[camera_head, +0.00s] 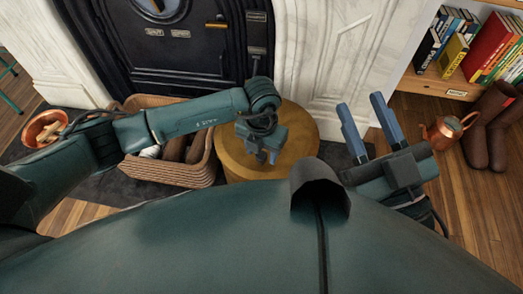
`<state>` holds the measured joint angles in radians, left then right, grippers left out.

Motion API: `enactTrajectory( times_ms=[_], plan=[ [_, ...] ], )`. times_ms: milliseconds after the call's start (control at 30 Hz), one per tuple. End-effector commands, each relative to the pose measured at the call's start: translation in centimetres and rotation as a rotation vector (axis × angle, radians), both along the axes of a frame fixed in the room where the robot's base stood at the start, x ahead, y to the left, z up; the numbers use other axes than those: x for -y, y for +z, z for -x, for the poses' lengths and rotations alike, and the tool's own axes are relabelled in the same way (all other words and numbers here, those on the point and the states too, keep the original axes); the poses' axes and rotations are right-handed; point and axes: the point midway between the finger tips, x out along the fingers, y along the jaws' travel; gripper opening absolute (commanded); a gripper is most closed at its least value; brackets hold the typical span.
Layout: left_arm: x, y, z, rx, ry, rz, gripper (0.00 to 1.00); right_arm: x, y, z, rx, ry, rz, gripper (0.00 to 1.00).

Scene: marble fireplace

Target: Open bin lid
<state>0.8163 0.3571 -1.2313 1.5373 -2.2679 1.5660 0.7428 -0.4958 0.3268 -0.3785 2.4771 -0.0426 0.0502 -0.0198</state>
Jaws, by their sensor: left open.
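A round, golden-yellow bin with a flat lid (298,132) stands in front of the fireplace, at the middle of the head view. The lid looks closed. My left gripper (262,158) points down over the lid, with its arm reaching in from the left. It is open, and nothing shows between its fingers. I cannot tell whether its fingertips touch the lid. My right gripper (362,105) is right of the bin, open and empty, with its two blue fingers apart and pointing up the picture. My own body hides the front of the bin.
A wicker basket (180,178) with logs stands left of the bin, partly under my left arm. A copper bowl (42,128) is at far left. A copper kettle (447,130), brown boots (488,125) and a bookshelf (440,84) are at right. The black fireplace door (180,55) is behind.

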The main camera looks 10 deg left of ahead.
Motion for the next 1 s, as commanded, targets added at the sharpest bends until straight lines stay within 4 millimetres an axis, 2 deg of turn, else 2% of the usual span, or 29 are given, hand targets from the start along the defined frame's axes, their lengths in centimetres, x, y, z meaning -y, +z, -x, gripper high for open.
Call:
enactTrajectory(
  times_ms=[167,767,1000],
  plan=[
    [0.01,0.02,0.0,0.0,0.0,0.0,0.49,0.01,0.06,-0.01,0.001,0.0,0.0,0.36],
    [0.01,0.06,-0.01,0.0,0.0,0.0,0.01,0.02,0.04,-0.01,0.001,-0.001,0.002,0.36],
    [0.01,0.1,-0.02,0.0,0.0,0.0,0.0,0.02,0.06,-0.01,0.001,-0.001,0.002,0.36]
  ],
)
